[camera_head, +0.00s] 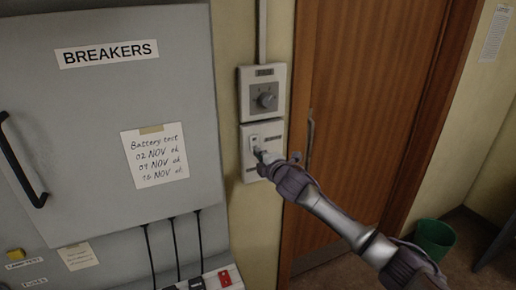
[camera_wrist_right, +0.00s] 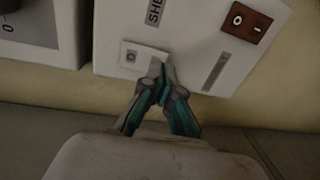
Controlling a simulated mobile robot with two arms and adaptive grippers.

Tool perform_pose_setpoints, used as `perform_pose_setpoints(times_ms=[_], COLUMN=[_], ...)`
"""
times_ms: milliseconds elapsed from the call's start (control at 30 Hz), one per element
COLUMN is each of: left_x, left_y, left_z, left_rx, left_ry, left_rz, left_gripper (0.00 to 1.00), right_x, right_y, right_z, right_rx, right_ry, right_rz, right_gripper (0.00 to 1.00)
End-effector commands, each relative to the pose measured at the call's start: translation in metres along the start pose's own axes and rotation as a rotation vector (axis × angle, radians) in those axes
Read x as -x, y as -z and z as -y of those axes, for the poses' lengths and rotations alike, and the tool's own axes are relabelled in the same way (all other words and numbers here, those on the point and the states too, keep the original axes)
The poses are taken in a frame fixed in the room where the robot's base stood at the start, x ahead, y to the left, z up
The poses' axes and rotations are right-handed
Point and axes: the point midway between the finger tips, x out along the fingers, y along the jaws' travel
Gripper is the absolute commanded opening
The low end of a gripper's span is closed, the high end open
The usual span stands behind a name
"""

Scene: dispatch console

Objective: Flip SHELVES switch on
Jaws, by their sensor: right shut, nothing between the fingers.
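The lower white wall plate (camera_head: 278,129) is beside the wooden door. It also fills the top of the right wrist view (camera_wrist_right: 110,25). On it is a small white switch (camera_wrist_right: 131,56) with a dark mark at one end, beside a partly cut-off label starting "SHE" (camera_wrist_right: 155,10). In the head view this switch (camera_head: 254,140) is at the plate's upper left. My right gripper (camera_head: 261,154) is shut and empty, its fingertips (camera_wrist_right: 161,68) over the switch's other end. I cannot tell whether they touch. My left gripper is out of view.
A brown switch (camera_wrist_right: 246,21) marked with a circle and a line is on the same plate. A dial plate (camera_head: 265,74) is just above. The grey BREAKERS cabinet (camera_head: 105,95) stands left; the wooden door (camera_head: 355,90) with its handle (camera_head: 310,135) is right.

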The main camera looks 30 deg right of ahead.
Motion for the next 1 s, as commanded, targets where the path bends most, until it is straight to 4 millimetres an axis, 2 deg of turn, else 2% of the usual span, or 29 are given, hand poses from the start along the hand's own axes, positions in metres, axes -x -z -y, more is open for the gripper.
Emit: perform_pose_setpoints(times_ms=[200, 567, 667, 800, 867, 1000], left_x=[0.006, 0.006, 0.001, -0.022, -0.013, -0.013], left_y=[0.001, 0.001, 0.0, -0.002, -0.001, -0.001], left_z=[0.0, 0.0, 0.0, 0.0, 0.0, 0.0], left_rx=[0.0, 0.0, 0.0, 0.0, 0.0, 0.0], left_ry=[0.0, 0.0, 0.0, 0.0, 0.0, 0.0], left_rz=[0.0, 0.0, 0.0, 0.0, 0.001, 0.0], left_gripper=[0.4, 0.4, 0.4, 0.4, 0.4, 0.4], right_x=[-0.013, -0.015, -0.016, -0.021, -0.02, -0.02], right_y=[0.0, 0.0, 0.0, 0.0, 0.0, 0.0], right_z=[0.0, 0.001, 0.003, 0.009, 0.001, 0.001], right_rx=[-0.002, 0.0, -0.001, -0.001, 0.0, 0.0], right_ry=[0.001, 0.0, -0.007, -0.047, -0.047, -0.046], right_rz=[0.0, 0.0, 0.0, 0.0, 0.001, 0.001], right_gripper=[0.0, 0.0, 0.0, 0.0, 0.0, 0.0])
